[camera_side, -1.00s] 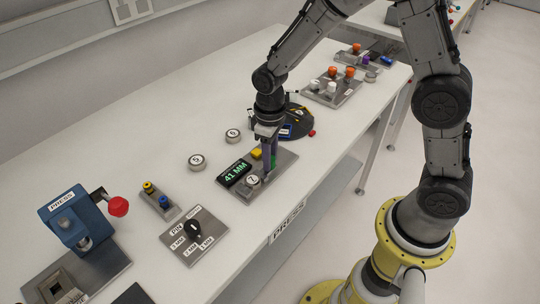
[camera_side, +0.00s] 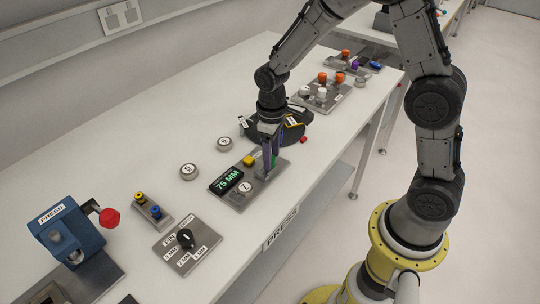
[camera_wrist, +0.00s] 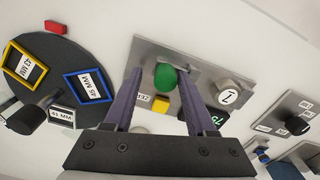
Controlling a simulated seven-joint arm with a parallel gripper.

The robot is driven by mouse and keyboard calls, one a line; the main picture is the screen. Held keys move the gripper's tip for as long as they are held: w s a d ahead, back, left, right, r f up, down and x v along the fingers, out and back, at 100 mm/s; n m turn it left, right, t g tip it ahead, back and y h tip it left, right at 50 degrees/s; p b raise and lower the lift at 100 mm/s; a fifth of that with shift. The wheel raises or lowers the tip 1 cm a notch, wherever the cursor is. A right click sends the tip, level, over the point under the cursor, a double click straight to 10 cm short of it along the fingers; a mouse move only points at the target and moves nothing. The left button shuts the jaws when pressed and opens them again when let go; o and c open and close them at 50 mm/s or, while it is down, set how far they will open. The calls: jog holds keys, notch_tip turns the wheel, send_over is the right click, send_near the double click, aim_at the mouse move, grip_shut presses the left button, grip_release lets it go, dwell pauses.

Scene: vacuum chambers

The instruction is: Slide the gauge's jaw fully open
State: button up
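The gauge (camera_side: 236,200) is a grey metal plate whose dark display (camera_side: 226,182) reads 75 MM in green. It carries a yellow button (camera_side: 249,160) and a green part (camera_wrist: 165,77), probably the sliding jaw's handle. A round piece marked 7 (camera_side: 244,187) sits by the display. My gripper (camera_wrist: 160,72) is over the far end of the plate, its two purple fingers spread.
A dark round stand (camera_wrist: 52,85) with MM-labelled frames is beside the gauge. Round pieces marked 5 (camera_side: 189,171) and 6 (camera_side: 224,143) lie on the table. A dial panel (camera_side: 188,243) and a blue press (camera_side: 66,232) stand towards the near left.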

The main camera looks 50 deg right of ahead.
jog(key=shift+a, duration=0.15)
notch_tip(320, 180, up, 14)
jog(key=shift+f, duration=0.1)
dwell(0.6)
jog(key=s+d+r+t, duration=0.1)
jog(key=s+r+t, duration=0.2)
jog(key=s+r, duration=0.6)
jog(key=shift+s+d+f+m+t, duration=0.1)
jog(key=shift+s+f+m+t, duration=0.5)
jog(key=shift+s, duration=1.25)
jog(key=shift+s+d+f+m+t, duration=0.1)
jog(key=shift+s+f+m+t, duration=0.25)
jog(key=shift+s+f, duration=1.05)
jog(key=shift+s+d+f+m+t, duration=0.15)
jog(key=shift+s+m+t, duration=0.3)
jog(key=shift+s, duration=1.9)
